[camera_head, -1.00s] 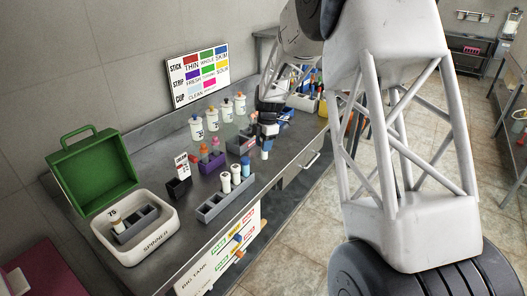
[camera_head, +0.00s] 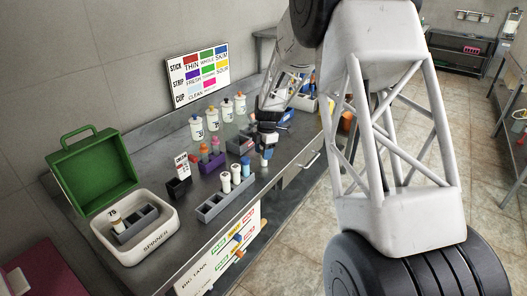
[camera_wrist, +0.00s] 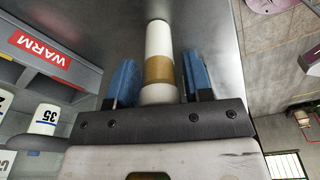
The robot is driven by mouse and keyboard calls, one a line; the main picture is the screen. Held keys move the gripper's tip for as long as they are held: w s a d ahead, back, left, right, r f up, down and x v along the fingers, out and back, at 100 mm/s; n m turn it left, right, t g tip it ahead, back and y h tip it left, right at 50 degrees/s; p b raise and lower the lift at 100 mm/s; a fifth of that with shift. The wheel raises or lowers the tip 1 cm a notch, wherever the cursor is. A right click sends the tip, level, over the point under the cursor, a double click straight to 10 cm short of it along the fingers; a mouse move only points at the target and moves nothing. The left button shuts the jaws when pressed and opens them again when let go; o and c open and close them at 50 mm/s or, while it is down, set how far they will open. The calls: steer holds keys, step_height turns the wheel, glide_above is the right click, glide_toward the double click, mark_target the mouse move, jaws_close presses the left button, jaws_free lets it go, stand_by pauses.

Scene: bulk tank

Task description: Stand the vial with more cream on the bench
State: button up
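My gripper (camera_head: 267,148) is over the front edge area of the steel bench (camera_head: 150,215), right of the grey rack. The grey rack (camera_head: 209,213) holds two white-topped vials (camera_head: 226,182) and a blue-topped one (camera_head: 246,167). Cream levels in these are too small to read.
An open green-lidded spinner (camera_head: 152,253) stands at the left with a vial inside. A purple rack (camera_head: 211,165), a black card holder (camera_head: 179,188) and several white bottles (camera_head: 197,130) stand behind. A block marked WARM (camera_wrist: 40,52) is beside my gripper in the wrist view.

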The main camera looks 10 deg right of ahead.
steer(key=shift+o, duration=1)
steer(key=r, duration=0.4)
steer(key=d+r, duration=0.1)
steer(key=r, duration=0.7)
steer(key=shift+w+d+r, duration=0.15)
steer(key=shift+w, duration=0.1)
steer(key=shift+s, duration=0.1)
